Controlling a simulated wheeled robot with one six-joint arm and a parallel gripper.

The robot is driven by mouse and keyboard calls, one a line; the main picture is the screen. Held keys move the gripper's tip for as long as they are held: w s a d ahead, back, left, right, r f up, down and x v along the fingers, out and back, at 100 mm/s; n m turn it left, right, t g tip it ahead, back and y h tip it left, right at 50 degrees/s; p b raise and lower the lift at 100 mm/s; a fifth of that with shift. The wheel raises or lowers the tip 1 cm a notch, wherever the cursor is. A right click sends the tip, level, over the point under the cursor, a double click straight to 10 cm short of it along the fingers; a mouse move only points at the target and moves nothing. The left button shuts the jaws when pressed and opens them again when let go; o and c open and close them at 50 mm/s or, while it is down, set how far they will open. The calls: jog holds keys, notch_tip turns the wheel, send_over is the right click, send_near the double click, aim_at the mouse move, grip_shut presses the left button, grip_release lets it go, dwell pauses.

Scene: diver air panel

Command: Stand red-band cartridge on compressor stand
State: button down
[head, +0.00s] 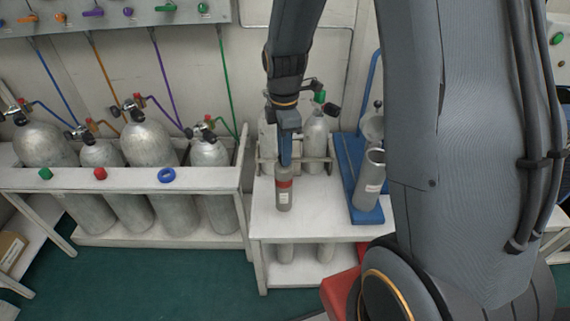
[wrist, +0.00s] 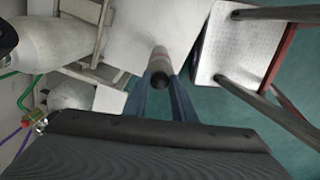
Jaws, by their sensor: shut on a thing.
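The red-band cartridge (head: 283,197) is a small grey cylinder with a red band and a pale label. It is upright over the white bench, with my gripper (head: 285,158) shut on its upper part from above. In the wrist view my gripper (wrist: 161,88) has its blue fingers on both sides of the cartridge (wrist: 160,60), whose dark top faces the camera. I cannot tell whether the cartridge's base touches the bench. A blue stand (head: 365,216) with an upright back frame is on the bench to the right; I cannot tell if it is the compressor stand.
A grey labelled canister (head: 369,180) leans on the blue stand. Two gas cylinders (head: 315,140) stand in a rack behind the cartridge. A long rack (head: 120,180) of large cylinders is at left. The white bench (head: 262,218) is clear around the cartridge.

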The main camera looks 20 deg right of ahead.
jog(key=shift+f, duration=1.95)
jog(key=c, duration=1.5)
grip_release()
jog(key=shift+f, duration=0.1)
notch_tip(320, 180, up, 12)
jog(key=shift+r, duration=0.1)
jog(key=s+m, duration=0.5)
jog(key=m, duration=0.1)
jog(key=s+d+f+m, duration=0.1)
jog(key=s+m, duration=1.1)
jog(key=shift+d+f, duration=0.2)
jog(key=shift+f, duration=0.05)
